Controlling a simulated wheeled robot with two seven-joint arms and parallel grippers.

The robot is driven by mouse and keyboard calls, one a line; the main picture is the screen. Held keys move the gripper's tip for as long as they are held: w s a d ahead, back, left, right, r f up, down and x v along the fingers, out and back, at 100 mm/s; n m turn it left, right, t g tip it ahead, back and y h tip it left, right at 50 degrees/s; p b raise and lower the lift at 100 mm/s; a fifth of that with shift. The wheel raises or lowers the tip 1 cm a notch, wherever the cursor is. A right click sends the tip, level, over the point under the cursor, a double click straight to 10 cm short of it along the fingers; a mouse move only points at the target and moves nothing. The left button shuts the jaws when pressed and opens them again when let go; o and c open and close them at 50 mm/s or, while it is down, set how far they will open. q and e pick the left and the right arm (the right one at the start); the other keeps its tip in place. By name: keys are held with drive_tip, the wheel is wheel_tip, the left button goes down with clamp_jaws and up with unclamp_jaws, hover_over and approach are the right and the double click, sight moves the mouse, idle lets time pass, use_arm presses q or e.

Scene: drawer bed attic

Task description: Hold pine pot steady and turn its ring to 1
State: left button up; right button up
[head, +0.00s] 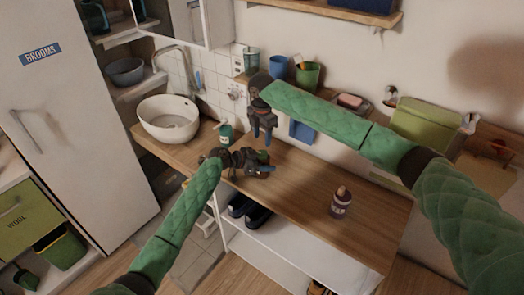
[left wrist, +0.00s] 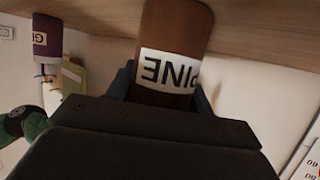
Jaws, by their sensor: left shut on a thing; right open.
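The pine pot (left wrist: 176,30) is brown with a white label reading PINE, upside down in the left wrist view. It stands against the wooden counter top. My left gripper (head: 263,164) is shut on the pot, its dark fingers on either side of it; the fingers also show in the left wrist view (left wrist: 165,88). In the head view the pot is mostly hidden by this gripper, and I cannot make out its ring or marks. My right gripper (head: 262,138) is open and empty, pointing down just above the left gripper.
A purple bottle (head: 341,204) stands on the counter (head: 305,190) to the right. A green dispenser (head: 225,134) and a white basin (head: 168,119) are at left. Blue (head: 278,67) and green (head: 308,75) cups are behind my right arm. The counter's middle is clear.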

sight(262, 153)
wheel_tip(262, 153, down, 7)
drive_tip(key=shift+f, duration=0.2)
idle(0.3)
